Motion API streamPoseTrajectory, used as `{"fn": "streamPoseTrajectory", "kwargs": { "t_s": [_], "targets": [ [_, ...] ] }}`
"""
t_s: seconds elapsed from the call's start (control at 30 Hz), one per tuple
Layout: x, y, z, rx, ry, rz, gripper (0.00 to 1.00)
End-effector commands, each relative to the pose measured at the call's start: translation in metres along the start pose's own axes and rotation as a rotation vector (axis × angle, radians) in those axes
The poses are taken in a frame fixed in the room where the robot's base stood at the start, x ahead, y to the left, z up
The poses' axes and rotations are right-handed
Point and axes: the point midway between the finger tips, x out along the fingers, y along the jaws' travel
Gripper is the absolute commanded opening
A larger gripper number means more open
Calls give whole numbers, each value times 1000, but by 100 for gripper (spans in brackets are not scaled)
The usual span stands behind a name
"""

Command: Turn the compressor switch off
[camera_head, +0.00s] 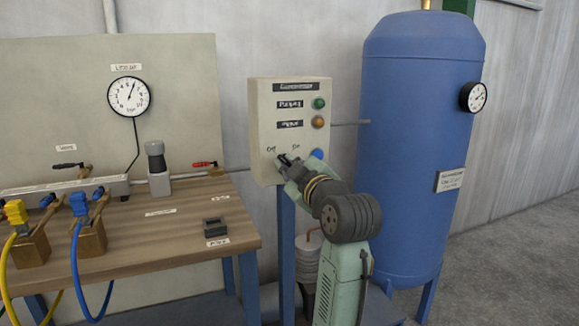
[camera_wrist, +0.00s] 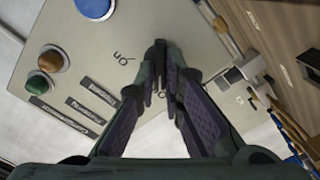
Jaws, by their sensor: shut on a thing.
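The compressor control box (camera_head: 262,120) is a pale panel with "Off" and "On" labels low on its front. My gripper (camera_head: 287,161) reaches up to the panel just below these labels. In the wrist view my gripper (camera_wrist: 161,72) has its two fingers close together against the panel, shut on the compressor switch. The "On" label (camera_wrist: 122,58) shows beside the fingers in the wrist view.
Green (camera_head: 319,103), amber (camera_head: 318,122) and blue (camera_head: 318,154) buttons sit on the panel's right side. A large blue tank (camera_head: 415,130) stands close on the right. A wooden bench (camera_head: 150,225) with valves and hoses is on the left. A gauge (camera_head: 128,97) hangs above it.

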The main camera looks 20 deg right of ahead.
Motion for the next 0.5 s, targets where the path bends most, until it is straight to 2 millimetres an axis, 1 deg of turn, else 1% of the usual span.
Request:
{"fn": "streamPoseTrajectory", "kwargs": {
  "t_s": [0.23, 0.27, 0.5],
  "targets": [
    [0, 1, -1, -3, 2, 2, 0],
    [0, 1, -1, -3, 2, 2, 11],
    [0, 0, -1, -1, 1, 1, 27]
  ]
}}
